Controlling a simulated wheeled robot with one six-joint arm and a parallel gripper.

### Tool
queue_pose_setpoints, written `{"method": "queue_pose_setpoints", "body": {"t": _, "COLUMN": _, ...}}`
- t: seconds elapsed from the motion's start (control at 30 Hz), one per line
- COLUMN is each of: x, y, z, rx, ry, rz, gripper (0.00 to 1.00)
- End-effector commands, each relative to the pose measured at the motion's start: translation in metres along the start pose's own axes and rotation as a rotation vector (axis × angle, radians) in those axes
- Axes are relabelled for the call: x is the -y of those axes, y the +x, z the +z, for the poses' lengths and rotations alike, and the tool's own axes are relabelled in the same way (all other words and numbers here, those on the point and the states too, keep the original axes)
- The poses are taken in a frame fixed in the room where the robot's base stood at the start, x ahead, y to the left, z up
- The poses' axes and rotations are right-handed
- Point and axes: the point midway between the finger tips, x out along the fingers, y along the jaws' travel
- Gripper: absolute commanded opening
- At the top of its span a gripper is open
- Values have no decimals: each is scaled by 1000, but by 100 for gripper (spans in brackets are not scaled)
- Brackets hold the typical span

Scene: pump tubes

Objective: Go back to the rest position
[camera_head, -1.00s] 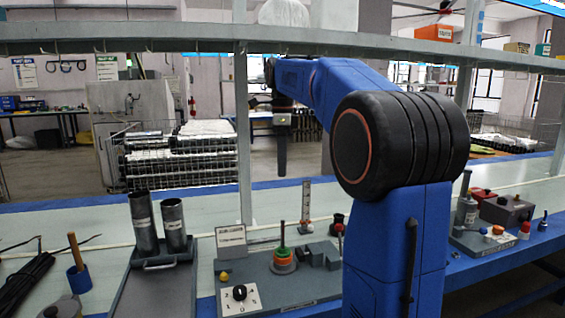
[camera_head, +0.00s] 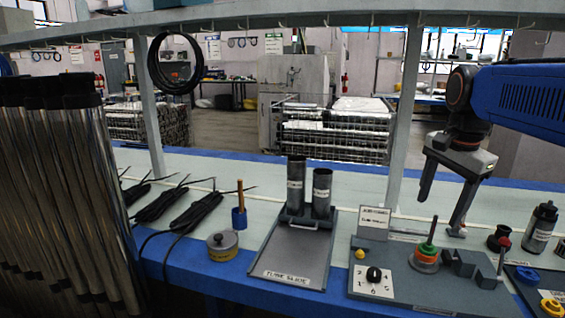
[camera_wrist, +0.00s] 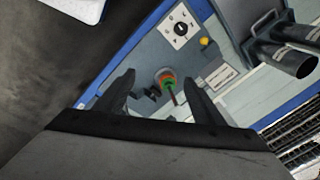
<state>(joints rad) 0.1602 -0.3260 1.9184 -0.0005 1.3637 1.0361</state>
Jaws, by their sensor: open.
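My gripper (camera_head: 442,207) is at the right of the head view, above the bench. Its two fingers point down and stand apart, with nothing between them. In the wrist view both fingers of my gripper (camera_wrist: 158,82) are spread, and the green-and-orange piece (camera_wrist: 167,83) shows below, between and beyond the fingertips. The dial panel (camera_head: 373,281) is on the left part of that fixture plate.
Two upright grey tubes (camera_head: 296,185) stand on a tray (camera_head: 290,252) left of the fixture. Long metal tubes (camera_head: 60,190) fill the far left. Black cables (camera_head: 190,215) lie on the bench. A shelf post (camera_head: 408,110) rises near my gripper, under an overhead rail.

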Motion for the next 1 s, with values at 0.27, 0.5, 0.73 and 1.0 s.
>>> {"method": "queue_pose_setpoints", "body": {"t": 0.27, "x": -62, "y": 46, "z": 61, "rx": -50, "ry": -458, "rz": -77, "gripper": 63}}
{"method": "queue_pose_setpoints", "body": {"t": 0.5, "x": -116, "y": 97, "z": 105, "rx": -113, "ry": -850, "rz": -130, "gripper": 63}}
{"method": "queue_pose_setpoints", "body": {"t": 0.73, "x": -152, "y": 136, "z": 131, "rx": -169, "ry": -1116, "rz": -158, "gripper": 63}}
{"method": "queue_pose_setpoints", "body": {"t": 1.0, "x": -161, "y": 147, "z": 137, "rx": -186, "ry": -1192, "rz": -164, "gripper": 63}}
